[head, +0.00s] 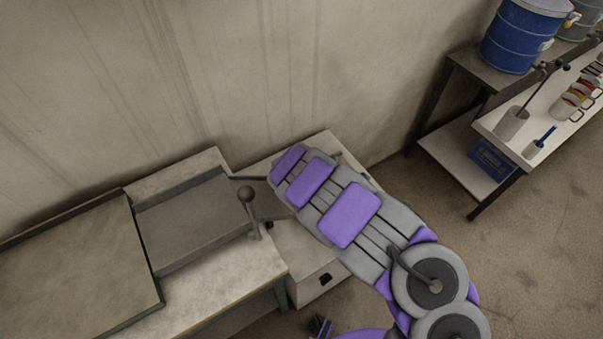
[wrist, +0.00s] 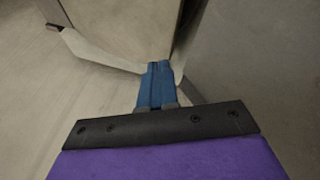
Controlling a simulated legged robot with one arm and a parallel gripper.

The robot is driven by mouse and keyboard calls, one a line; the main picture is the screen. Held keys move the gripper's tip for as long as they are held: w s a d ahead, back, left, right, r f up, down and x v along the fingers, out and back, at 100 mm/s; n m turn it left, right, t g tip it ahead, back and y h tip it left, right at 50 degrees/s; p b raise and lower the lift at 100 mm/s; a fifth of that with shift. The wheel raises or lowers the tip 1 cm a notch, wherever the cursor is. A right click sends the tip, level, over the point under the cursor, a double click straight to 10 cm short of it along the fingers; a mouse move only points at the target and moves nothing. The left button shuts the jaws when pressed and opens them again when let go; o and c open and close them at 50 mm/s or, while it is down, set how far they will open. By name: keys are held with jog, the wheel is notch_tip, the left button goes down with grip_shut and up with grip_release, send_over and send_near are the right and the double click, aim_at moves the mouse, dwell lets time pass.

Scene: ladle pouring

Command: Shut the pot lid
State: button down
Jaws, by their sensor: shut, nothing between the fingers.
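My gripper (wrist: 157,68) shows in the wrist view as two blue fingers pressed together, with nothing between them. Its tips are in front of a pale, angled metal strip (wrist: 95,52) and a flat brownish panel (wrist: 135,25). I cannot tell whether the fingers touch either one. In the head view my purple and grey arm reaches over the counter and hides the gripper. I cannot make out a pot or its lid for certain in either view; the arm covers part of the counter.
Floor (head: 440,215) lies between.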

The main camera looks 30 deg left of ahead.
jog(key=shift+s+d+f+b, duration=0.35)
jog(key=shift+d+f+b, duration=0.25)
jog(key=shift+d, duration=0.25)
jog(key=a+p+v, duration=0.1)
jog(key=p+v, duration=1.5)
jog(key=p, duration=0.7)
jog(key=shift+s+a+p, duration=0.2)
jog(key=shift+s+p, duration=0.05)
jog(key=shift+p, duration=0.05)
